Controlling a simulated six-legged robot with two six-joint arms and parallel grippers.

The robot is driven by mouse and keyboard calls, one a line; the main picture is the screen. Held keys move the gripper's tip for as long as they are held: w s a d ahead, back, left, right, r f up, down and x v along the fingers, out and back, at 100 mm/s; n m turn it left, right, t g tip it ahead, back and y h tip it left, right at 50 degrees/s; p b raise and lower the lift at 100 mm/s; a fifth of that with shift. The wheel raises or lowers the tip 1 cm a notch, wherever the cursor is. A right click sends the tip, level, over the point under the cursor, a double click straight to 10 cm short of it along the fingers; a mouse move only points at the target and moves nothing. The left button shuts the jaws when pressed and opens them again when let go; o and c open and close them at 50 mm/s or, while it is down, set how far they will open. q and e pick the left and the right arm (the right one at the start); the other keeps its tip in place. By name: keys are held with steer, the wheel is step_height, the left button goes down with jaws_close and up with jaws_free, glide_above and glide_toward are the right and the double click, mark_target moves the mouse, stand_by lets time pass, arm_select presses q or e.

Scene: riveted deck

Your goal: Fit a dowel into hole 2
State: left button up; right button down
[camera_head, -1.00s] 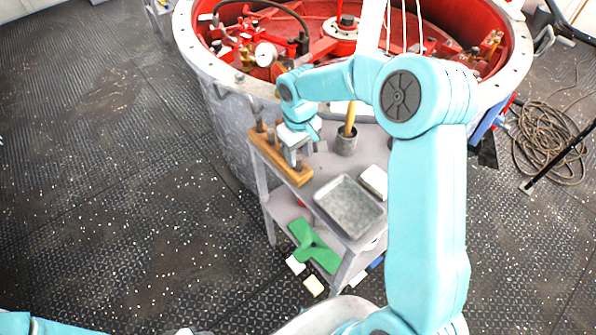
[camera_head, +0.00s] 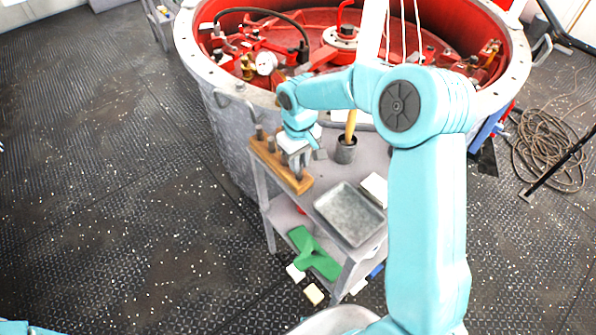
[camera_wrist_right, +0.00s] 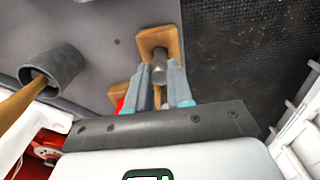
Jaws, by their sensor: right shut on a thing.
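The wooden block (camera_head: 302,185) lies along the left edge of the grey cart top. Dark pegs (camera_head: 259,132) stand at its far end. My right gripper (camera_head: 297,166) is over the near part of the block, pointing down. In the right wrist view its fingers (camera_wrist_right: 165,88) are shut on a dark grey dowel (camera_wrist_right: 158,72), with the end of the wooden block (camera_wrist_right: 160,38) behind it. The fingers hide part of the block, and I cannot tell whether the dowel's lower end is in a hole. My left gripper is out of view.
A grey metal tray (camera_head: 349,243) sits on the cart's near side. A dark cup (camera_head: 346,155) with a wooden handle in it stands right of the block. A green piece (camera_head: 312,257) lies on the lower shelf. A large red-lined drum (camera_head: 225,100) stands behind.

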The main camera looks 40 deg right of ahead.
steer(key=shift+r+p, duration=1.45)
steer(key=shift+r, duration=0.8)
